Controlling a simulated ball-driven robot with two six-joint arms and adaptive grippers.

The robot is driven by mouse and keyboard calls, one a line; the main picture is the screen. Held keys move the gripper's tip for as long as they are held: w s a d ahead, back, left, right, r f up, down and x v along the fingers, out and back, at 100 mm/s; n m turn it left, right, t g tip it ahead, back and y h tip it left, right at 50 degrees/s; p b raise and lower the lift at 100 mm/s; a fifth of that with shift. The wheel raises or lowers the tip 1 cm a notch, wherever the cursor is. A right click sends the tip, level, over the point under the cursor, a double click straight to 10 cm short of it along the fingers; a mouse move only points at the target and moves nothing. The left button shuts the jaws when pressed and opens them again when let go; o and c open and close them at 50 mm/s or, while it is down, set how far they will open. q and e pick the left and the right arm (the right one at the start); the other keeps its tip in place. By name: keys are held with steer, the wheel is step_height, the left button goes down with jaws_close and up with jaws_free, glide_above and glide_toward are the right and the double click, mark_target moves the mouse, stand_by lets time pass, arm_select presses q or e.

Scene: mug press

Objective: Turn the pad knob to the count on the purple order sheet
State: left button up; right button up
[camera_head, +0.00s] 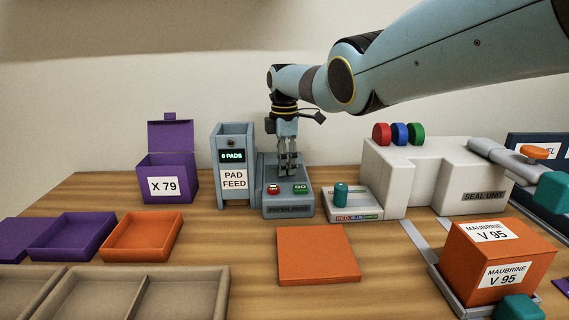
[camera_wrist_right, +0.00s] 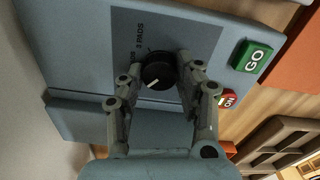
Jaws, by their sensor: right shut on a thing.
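My right gripper (camera_head: 288,172) points down over the blue-grey paper pads unit (camera_head: 289,211). In the right wrist view its fingers (camera_wrist_right: 160,85) are shut on the round black pad knob (camera_wrist_right: 158,71), one on each side. A white pointer line shows on the knob, and printed marks beside it include "3 PADS"; other marks are partly hidden by the fingers. The pad feed tower (camera_head: 234,165) has a lit green display that seems to read "0 PADS". I cannot make out a purple order sheet with a count. My left gripper is not in view.
Red and green GO buttons (camera_wrist_right: 253,57) sit near the knob. A purple box (camera_head: 167,181) marked X 79 stands left; purple and orange trays (camera_head: 146,256) lie in front. The white seal unit (camera_head: 415,175) and an orange box (camera_head: 492,262) stand right.

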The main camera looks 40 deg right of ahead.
steer(key=o, duration=1.1)
steer(key=shift+o, duration=0.2)
steer(key=shift+r, duration=0.15)
step_height(320, 180, up, 12)
steer(key=shift+f, duration=0.2)
